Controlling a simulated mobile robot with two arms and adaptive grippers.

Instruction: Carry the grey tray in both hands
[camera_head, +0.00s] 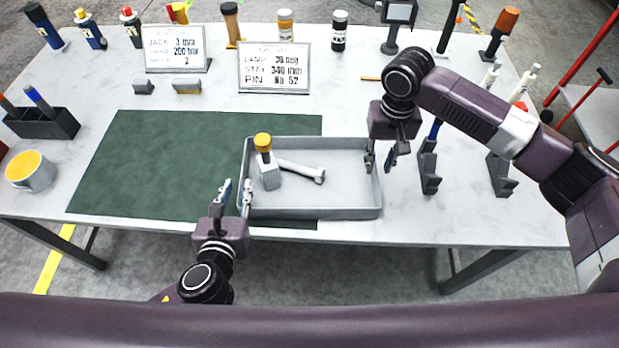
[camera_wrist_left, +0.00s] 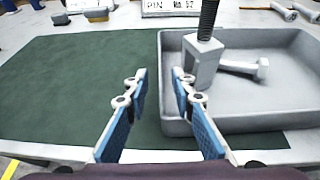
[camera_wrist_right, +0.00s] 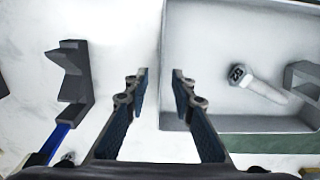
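The grey tray (camera_head: 315,212) sits at the front of the table, its left part over the green mat. A grey block with a yellow-capped post (camera_head: 268,172) and a grey bolt (camera_head: 302,170) are in it. My left gripper (camera_head: 236,192) is open at the tray's left wall; in the left wrist view its fingertips (camera_wrist_left: 160,82) appear either side of the wall line, with a gap. My right gripper (camera_head: 380,160) is open at the right wall; in the right wrist view this wall shows between its fingertips (camera_wrist_right: 160,82). I cannot tell how deep the fingers reach.
The green mat (camera_head: 155,165) is bare left of the tray. Dark brackets (camera_head: 429,170) stand right of my right gripper. Two sign cards (camera_head: 274,68) and small blocks (camera_head: 187,87) stand behind. A mug (camera_head: 30,172) and black holder (camera_head: 45,123) are at the left.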

